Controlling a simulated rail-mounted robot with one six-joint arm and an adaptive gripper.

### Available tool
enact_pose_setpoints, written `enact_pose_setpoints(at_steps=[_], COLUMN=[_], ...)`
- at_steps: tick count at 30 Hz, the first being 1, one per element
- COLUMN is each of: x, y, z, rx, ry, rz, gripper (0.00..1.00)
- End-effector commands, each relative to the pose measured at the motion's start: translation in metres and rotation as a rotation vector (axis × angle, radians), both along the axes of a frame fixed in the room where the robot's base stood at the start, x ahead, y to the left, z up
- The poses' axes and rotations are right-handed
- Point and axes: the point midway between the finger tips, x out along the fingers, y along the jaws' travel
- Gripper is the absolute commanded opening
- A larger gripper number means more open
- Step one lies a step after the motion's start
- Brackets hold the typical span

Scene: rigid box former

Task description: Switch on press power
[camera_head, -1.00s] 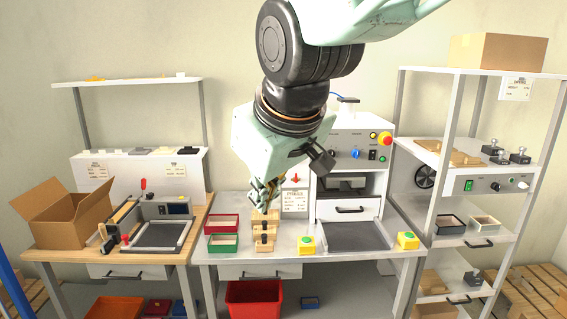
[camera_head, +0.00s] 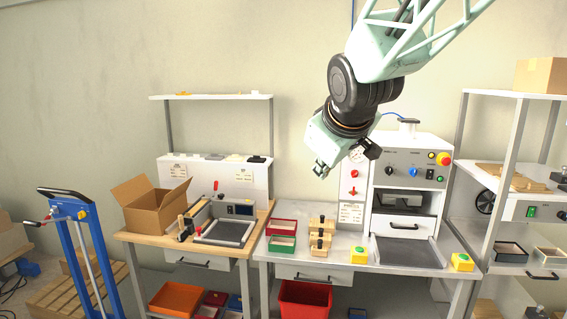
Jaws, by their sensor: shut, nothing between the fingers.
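The press (camera_head: 407,205) is a light grey cabinet on the right-hand bench. Its upper front panel carries a black knob (camera_head: 388,169), a blue knob (camera_head: 413,171), a small black switch (camera_head: 429,174), a small green light or button (camera_head: 440,179) and a red emergency stop on yellow (camera_head: 444,159). The switch markings and position are too small to read. My gripper (camera_head: 320,170) is shut and empty, pointing down-left. It hangs in the air left of the press, above the bench and apart from the panel.
A grey side panel with a red valve handle (camera_head: 354,174) stands left of the press. Yellow button boxes (camera_head: 359,255) and wooden blocks (camera_head: 320,236) are on the bench. A shelf rack (camera_head: 507,150) stands close at right. A blue trolley (camera_head: 75,230) is at left.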

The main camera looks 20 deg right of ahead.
Motion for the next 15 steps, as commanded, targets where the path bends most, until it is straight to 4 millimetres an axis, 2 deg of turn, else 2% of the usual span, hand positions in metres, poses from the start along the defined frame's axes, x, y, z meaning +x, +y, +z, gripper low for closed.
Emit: enact_pose_setpoints(at_steps=[8, 15], x=[0.027, 0.054], y=[-0.035, -0.074], z=[-0.004, -0.007], rx=[-0.053, -0.117], ry=[-0.013, -0.031], rz=[0.015, 0.033], gripper=[0.0, 0.0])
